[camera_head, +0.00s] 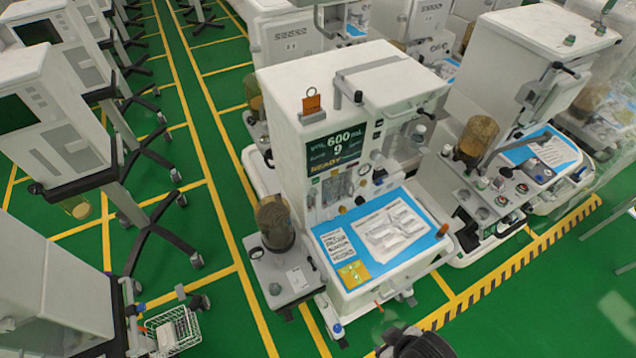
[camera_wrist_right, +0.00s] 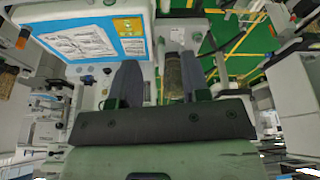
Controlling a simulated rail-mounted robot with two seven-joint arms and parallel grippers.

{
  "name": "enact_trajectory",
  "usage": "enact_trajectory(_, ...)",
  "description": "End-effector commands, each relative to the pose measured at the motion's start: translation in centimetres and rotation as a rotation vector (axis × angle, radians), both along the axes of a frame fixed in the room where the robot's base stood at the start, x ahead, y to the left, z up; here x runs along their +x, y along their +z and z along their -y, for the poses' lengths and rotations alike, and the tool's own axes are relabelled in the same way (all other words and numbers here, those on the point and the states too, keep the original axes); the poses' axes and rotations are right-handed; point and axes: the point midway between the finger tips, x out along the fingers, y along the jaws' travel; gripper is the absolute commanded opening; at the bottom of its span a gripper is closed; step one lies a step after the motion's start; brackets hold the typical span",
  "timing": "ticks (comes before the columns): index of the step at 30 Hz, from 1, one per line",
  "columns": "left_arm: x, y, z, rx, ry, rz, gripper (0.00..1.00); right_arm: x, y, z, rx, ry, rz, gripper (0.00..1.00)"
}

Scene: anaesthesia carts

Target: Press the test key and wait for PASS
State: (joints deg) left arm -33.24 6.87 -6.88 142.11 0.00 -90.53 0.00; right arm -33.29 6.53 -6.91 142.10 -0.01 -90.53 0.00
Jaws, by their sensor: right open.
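The middle anaesthesia cart (camera_head: 285,95) is white, with a dark display (camera_head: 336,150) reading 600 mL and 9, and READY in yellow. Below the display is a panel (camera_head: 338,190) with small knobs and gauges; I cannot single out the test key. The blue work surface (camera_head: 325,228) holds printed sheets (camera_head: 395,228) and a yellow label (camera_head: 353,273). In the wrist view, my right gripper (camera_wrist_right: 154,84) is open and empty, in front of the cart's blue top (camera_wrist_right: 133,47). A dark part of my right arm shows at the head view's bottom edge. My left gripper is out of view.
A brown-filled canister (camera_head: 275,222) stands at the cart's left front corner. A similar cart (camera_head: 535,50) stands close at the right. Grey units (camera_head: 50,120) on wheeled stands line the left.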

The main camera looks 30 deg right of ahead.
Motion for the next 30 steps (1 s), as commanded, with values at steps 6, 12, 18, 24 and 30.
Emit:
enact_trajectory(6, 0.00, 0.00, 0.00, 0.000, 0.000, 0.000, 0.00, 0.01, 0.01, 0.01, 0.000, 0.000, 0.000, 0.43)
enact_trajectory(12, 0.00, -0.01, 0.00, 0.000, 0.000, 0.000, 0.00, 0.01, 0.01, 0.11, -0.004, 0.002, 0.001, 0.38)
enact_trajectory(18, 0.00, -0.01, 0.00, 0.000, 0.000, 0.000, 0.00, 0.02, 0.00, 0.30, -0.010, 0.006, 0.001, 0.19)
enact_trajectory(24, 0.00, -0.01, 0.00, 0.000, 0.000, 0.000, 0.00, 0.03, 0.00, 0.33, -0.011, 0.007, 0.001, 0.00)
enact_trajectory(30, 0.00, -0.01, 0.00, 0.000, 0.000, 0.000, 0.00, 0.04, 0.01, 0.29, -0.009, 0.005, 0.001, 0.00)
